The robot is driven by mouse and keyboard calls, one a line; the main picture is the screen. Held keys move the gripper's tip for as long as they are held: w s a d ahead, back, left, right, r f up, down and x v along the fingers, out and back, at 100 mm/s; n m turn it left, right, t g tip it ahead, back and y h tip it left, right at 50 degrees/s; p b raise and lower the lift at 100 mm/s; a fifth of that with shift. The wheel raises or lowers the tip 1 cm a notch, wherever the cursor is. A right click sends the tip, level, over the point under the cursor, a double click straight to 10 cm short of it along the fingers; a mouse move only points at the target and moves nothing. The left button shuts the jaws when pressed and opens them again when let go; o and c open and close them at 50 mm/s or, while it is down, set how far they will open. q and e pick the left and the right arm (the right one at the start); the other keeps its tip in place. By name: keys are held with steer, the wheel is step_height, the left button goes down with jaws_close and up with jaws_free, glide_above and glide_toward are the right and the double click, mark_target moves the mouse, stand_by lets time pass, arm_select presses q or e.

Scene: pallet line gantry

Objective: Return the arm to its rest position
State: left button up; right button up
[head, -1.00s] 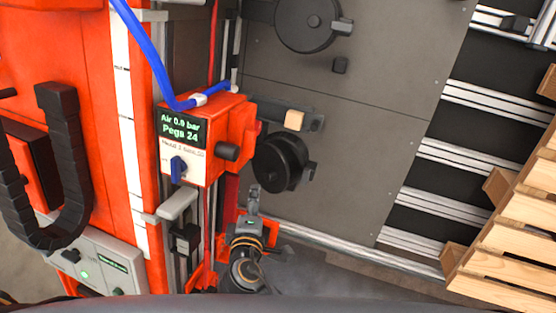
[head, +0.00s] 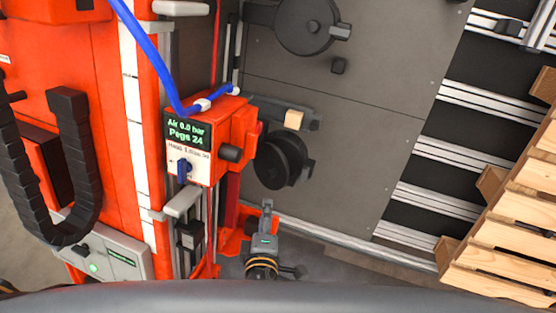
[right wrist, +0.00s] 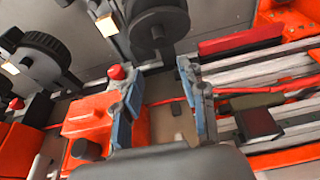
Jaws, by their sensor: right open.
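My right gripper (head: 267,212) is at the bottom centre of the head view, beside the base of the red gantry column and below a black round clamp. In the right wrist view its two blue-grey fingers (right wrist: 159,75) stand wide apart with nothing between them. The display (head: 187,130) reads "Air 0.0 bar, Pegs 24". Most of my right arm is hidden by my own body at the lower edge. My left gripper is not in view.
A blue hose (head: 150,60) runs to the gantry head. Black round clamps (head: 280,160) sit on the grey panel (head: 365,130). A wooden pallet (head: 500,245) stands at the right by metal rails. A black cable chain (head: 80,170) hangs at left. Floor right of my gripper is clear.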

steer(key=s+d+f+m+g, duration=0.1)
steer(key=s+d+f+g, duration=0.15)
steer(key=f, duration=0.75)
steer(key=s+d+f+m+g, duration=0.1)
steer(key=s+d+f+g, duration=0.2)
steer(key=f, duration=0.6)
steer(key=s+d+f+m+g, duration=0.1)
steer(key=s+d+f+g, duration=0.2)
steer(key=f, duration=0.7)
steer(key=s+d+f+m+g, duration=0.1)
steer(key=s+d+f+m, duration=0.4)
steer(key=s+d, duration=0.3)
steer(key=s+d+f+m+g, duration=0.2)
steer(key=s+d+f+m, duration=0.4)
steer(key=d, duration=0.5)
steer(key=s+f, duration=0.2)
steer(key=s, duration=0.1)
steer(key=shift+f, duration=0.2)
